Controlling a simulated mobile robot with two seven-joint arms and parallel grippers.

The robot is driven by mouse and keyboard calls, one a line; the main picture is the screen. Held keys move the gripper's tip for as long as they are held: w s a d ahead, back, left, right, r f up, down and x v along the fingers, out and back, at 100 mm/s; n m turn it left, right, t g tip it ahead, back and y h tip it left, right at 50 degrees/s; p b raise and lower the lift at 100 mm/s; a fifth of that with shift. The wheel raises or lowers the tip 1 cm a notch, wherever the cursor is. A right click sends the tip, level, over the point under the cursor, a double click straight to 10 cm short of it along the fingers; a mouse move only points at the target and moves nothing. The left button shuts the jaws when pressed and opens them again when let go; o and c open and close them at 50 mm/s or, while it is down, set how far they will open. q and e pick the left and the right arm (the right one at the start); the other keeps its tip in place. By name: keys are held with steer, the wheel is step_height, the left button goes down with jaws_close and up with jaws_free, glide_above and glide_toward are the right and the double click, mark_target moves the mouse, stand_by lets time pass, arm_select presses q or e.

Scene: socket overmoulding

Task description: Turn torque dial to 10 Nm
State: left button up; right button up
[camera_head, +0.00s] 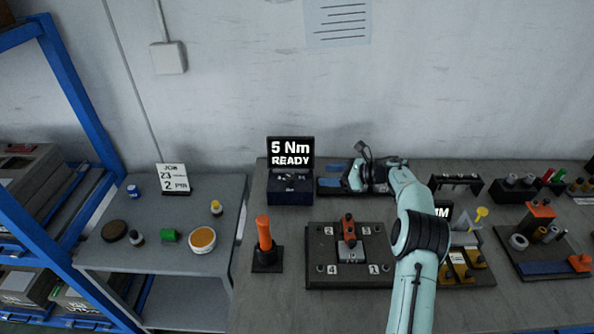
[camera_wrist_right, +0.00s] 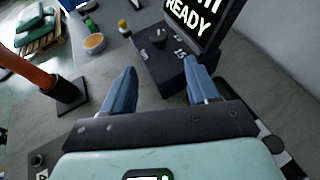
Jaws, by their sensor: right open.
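The torque box (camera_head: 290,190) is dark blue and stands at the back of the bench. Its display (camera_head: 290,153) reads "5 Nm READY". The dark torque dial (camera_wrist_right: 158,38) sits on top of the box, with white number marks beside it in the right wrist view. My right gripper (camera_head: 348,182) is just right of the box in the head view. In the right wrist view its blue fingers (camera_wrist_right: 160,88) are spread with nothing between them. The dial lies ahead of the fingertips, apart from them. My left gripper is not in view.
An orange-handled tool (camera_head: 264,236) stands upright in a dark holder in front of the box. A dark fixture plate (camera_head: 318,270) with numbered spots lies in the middle. A side table (camera_head: 128,256) with small pots stands at left. Racks and parts fill the bench's right side.

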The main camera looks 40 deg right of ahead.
mark_target(290, 176)
steer(key=p+x, duration=0.1)
steer(key=x, duration=0.3)
steer(key=p+x, duration=0.1)
steer(key=x, duration=0.3)
steer(key=p+x, duration=0.1)
steer(key=x, duration=0.3)
steer(key=shift+w+a+r+p, duration=0.15)
steer(key=shift+w+a+p, duration=0.1)
steer(key=shift+a+p, duration=0.15)
steer(key=shift+w+a+f, duration=0.1)
steer(key=shift+w+f, duration=0.1)
steer(key=shift+f, duration=0.05)
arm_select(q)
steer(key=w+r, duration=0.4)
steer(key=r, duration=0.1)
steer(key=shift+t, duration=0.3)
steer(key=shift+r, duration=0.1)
